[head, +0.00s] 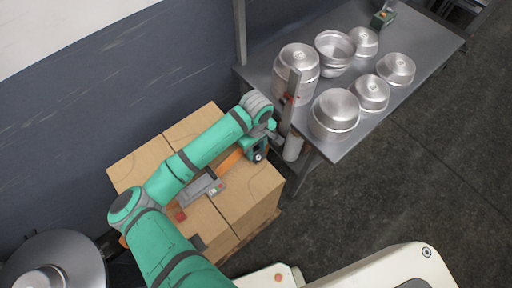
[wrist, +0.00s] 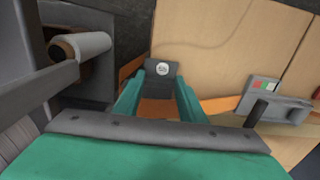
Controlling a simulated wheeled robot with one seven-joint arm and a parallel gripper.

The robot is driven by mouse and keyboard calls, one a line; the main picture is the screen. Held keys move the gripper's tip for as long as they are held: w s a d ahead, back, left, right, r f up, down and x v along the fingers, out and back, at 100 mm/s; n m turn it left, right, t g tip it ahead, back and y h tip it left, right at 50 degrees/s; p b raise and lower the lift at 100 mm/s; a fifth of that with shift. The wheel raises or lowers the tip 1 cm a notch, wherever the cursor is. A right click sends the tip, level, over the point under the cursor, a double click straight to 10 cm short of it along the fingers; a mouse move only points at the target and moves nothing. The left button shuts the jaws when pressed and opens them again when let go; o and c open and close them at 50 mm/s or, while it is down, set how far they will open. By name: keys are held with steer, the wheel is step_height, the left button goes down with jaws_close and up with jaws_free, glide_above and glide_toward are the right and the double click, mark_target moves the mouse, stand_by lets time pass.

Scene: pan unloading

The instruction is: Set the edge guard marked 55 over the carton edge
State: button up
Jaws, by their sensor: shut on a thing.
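My gripper (wrist: 160,88) is shut on a dark grey edge guard (wrist: 162,70) with a round white label; the label looks like 55 but is small. In the head view the gripper (head: 256,147) and guard (head: 259,156) are at the right end of the cartons, by the orange strap (head: 230,161). The wrist view shows the guard over the strap (wrist: 215,105) near the carton edge (wrist: 147,35). I cannot tell whether the guard touches the carton (head: 259,183). My arm hides part of the carton top.
A grey strapping tool (head: 205,187) sits on the strap on the cartons. A red piece (head: 180,216) lies nearby. A metal table (head: 425,50) with several metal pans (head: 335,110) stands at the right, close to the gripper.

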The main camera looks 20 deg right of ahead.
steer(key=shift+f, duration=0.25)
steer(key=o, duration=1.2)
steer(key=shift+c, duration=0.2)
steer(key=shift+r, duration=0.1)
step_height(320, 180, up, 11)
steer(key=shift+f, duration=0.2)
